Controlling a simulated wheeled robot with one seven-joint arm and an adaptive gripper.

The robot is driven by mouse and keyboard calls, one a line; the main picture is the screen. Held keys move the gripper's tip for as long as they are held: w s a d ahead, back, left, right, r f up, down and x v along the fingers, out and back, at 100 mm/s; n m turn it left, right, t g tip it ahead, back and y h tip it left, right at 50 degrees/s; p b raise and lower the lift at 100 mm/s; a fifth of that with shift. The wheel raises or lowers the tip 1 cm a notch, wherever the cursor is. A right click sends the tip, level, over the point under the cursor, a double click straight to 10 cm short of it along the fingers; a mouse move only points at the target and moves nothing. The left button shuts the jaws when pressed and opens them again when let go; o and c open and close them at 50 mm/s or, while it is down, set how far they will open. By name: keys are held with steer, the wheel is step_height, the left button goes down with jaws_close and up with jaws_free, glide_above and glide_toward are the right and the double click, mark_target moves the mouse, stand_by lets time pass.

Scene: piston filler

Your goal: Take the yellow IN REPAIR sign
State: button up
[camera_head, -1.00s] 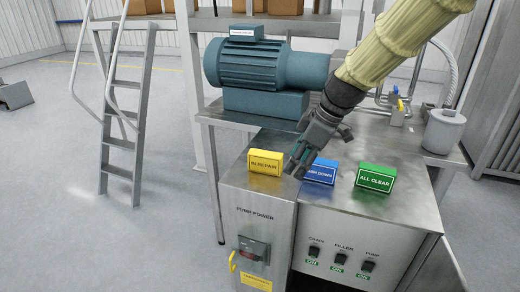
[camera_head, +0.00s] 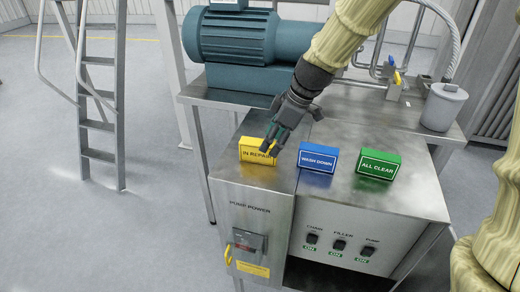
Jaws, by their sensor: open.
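The yellow IN REPAIR sign (camera_head: 256,151) stands on the left part of the steel cabinet top. My gripper (camera_head: 270,148) is open, with its fingers pointing down at the right end of the sign. A finger overlaps the sign's right edge in the picture and hides a little of it. I cannot tell whether the finger touches the sign or is only in front of it or above it.
The blue WASH DOWN sign (camera_head: 317,158) and the green ALL CLEAR sign (camera_head: 379,163) stand to the right on the same top. A teal motor (camera_head: 235,38) is behind. A grey pot (camera_head: 443,107) stands at the right.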

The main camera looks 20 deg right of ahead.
mark_target(249, 152)
steer(key=w+f, duration=0.2)
steer(key=shift+w+a, duration=0.2)
steer(key=shift+w, duration=0.15)
steer(key=shift+f+p, duration=0.1)
steer(key=shift+p, duration=0.3)
steer(key=shift+s+a+f+p, duration=0.1)
steer(key=shift+s+f+p, duration=0.2)
steer(key=shift+s+p, duration=0.3)
steer(key=shift+s+f, duration=0.2)
steer(key=shift+f, duration=0.05)
steer(key=w+f, duration=0.1)
steer(key=w+a+f, duration=0.1)
steer(key=shift+f+p, duration=0.35)
steer(key=shift+p, duration=0.05)
steer(key=shift+s+r, duration=0.15)
steer(key=shift+s, duration=0.35)
steer(key=shift+w, duration=0.2)
steer(key=c, duration=0.3)
steer(key=shift+f, duration=0.2)
steer(key=c, duration=0.4)
steer(key=shift+s+r, duration=0.1)
steer(key=shift+r, duration=0.05)
steer(key=c, duration=0.4)
